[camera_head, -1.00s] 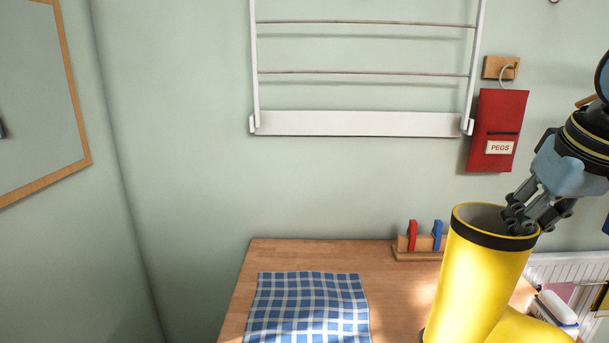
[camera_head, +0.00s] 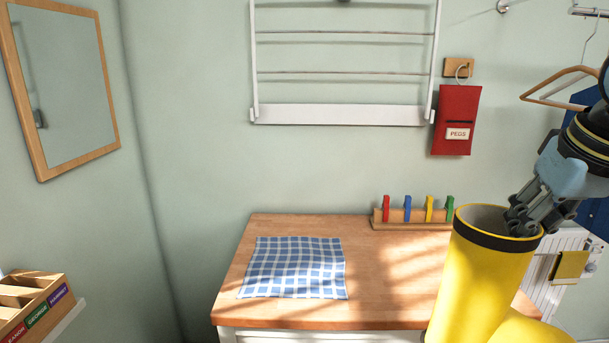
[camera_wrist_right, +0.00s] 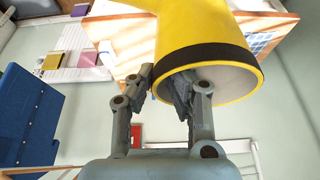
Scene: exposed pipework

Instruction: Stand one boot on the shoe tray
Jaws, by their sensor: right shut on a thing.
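A yellow boot (camera_head: 470,285) with a black band around its top hangs upright at the lower right of the head view. My right gripper (camera_head: 519,222) is shut on the boot's rim, with one finger inside the opening and one outside. The right wrist view shows the same boot (camera_wrist_right: 208,35) with the gripper (camera_wrist_right: 167,92) pinching its rim. The boot's foot is cut off by the head view's lower edge. I do not see the shoe tray in either view. My left gripper is not in view.
A wooden-topped cabinet (camera_head: 375,290) stands behind the boot, with a blue checked cloth (camera_head: 295,267) and a peg rack (camera_head: 412,218) on it. A red pegs bag (camera_head: 457,120) and a drying rack (camera_head: 340,115) hang on the wall. A labelled wooden box (camera_head: 35,305) is at the left.

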